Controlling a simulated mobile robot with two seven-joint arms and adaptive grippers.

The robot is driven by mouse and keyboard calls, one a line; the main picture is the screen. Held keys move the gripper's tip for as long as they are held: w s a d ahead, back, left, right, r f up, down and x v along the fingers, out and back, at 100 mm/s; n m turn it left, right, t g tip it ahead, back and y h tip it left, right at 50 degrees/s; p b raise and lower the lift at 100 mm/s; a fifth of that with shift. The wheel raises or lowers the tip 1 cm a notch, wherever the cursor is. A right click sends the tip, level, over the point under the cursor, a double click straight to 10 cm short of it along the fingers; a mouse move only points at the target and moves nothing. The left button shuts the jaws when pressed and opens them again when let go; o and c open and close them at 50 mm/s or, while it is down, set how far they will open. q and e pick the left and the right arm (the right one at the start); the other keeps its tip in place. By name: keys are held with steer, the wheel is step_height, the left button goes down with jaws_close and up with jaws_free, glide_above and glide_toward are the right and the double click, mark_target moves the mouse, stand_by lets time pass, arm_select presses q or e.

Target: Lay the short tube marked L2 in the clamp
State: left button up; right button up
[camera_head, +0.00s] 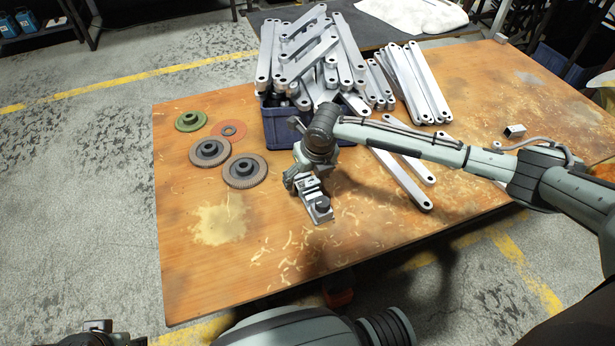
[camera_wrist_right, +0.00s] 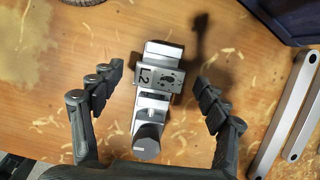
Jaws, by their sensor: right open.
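The clamp (camera_wrist_right: 150,110) is a bright metal piece with a dark round knob (camera_wrist_right: 147,141), on the wooden table; it shows in the head view too (camera_head: 319,213). The short tube marked L2 (camera_wrist_right: 146,77), grey with dark marks, lies across the clamp's upper part in the right wrist view. My right gripper (camera_wrist_right: 160,79) is open, its fingers on either side of the tube and apart from it. In the head view my right gripper (camera_head: 306,182) is over the clamp and hides part of it. My left gripper (camera_head: 98,334) shows only partly at the bottom left edge.
A blue crate (camera_head: 288,128) heaped with galvanized brackets stands behind the gripper. Loose brackets (camera_head: 405,180) lie to the right, below my arm. A small metal block (camera_head: 515,131) lies farther right. Grinding discs (camera_head: 244,171) lie at left. The table's front left is clear except for shavings.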

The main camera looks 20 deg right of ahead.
steer(key=v, duration=1.1)
steer(key=shift+r, duration=0.1)
